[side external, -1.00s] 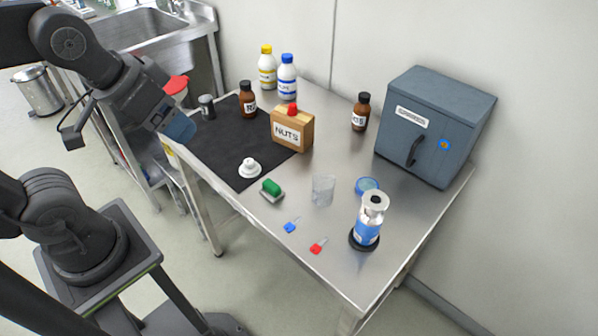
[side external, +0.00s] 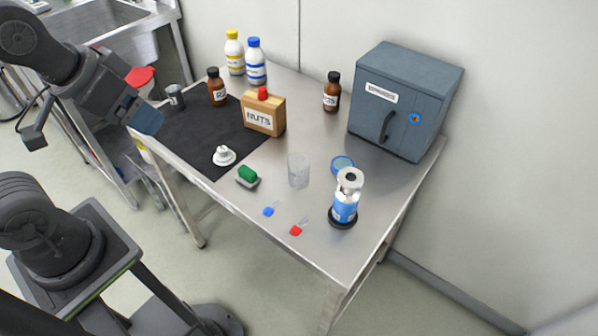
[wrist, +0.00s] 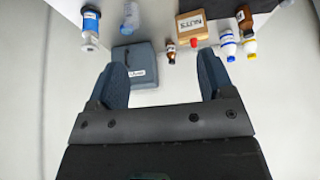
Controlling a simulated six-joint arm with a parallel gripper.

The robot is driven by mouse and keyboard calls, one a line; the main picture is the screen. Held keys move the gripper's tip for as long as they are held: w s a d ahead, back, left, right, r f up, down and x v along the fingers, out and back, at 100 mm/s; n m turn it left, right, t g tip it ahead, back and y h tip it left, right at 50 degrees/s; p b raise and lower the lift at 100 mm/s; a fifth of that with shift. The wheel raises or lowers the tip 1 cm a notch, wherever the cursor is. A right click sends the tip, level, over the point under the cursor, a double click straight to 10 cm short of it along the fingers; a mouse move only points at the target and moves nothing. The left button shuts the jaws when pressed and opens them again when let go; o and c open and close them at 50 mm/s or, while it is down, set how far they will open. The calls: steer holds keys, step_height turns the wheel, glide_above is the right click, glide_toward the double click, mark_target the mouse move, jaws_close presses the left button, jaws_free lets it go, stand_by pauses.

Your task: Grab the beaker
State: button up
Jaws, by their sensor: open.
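The beaker (side external: 298,170) is a clear, empty-looking glass. It stands upright on the steel table in the side view, left of the blue-labelled vessel on a black base. I do not make it out in the wrist view. My gripper (side external: 148,121) is at the left edge of the table in the side view, raised and well apart from the beaker. In the wrist view my gripper (wrist: 162,80) has its two blue fingers wide apart, with nothing between them.
Near the beaker are a blue round dish (side external: 342,163), the blue-labelled vessel (side external: 345,205), a green-topped block (side external: 247,175), a blue key-like piece (side external: 268,211) and a red one (side external: 296,230). A NUTS box (side external: 263,117) and grey cabinet (side external: 405,95) stand behind.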

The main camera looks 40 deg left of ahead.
steer(key=shift+o, duration=0.9)
steer(key=n+g+y, duration=0.2)
steer(key=n+g, duration=0.2)
steer(key=n, duration=0.7)
glide_above(298, 168)
steer(key=s+d, duration=0.4)
steer(key=s+d+f+x, duration=0.1)
steer(key=s+d+x, duration=0.1)
steer(key=x, duration=1.2)
steer(key=shift+y, duration=0.3)
steer(key=x, duration=1.3)
steer(key=shift+w+d+f, duration=0.25)
steer(key=shift+w+f, duration=0.05)
steer(key=shift+w, duration=0.15)
steer(key=c, duration=1)
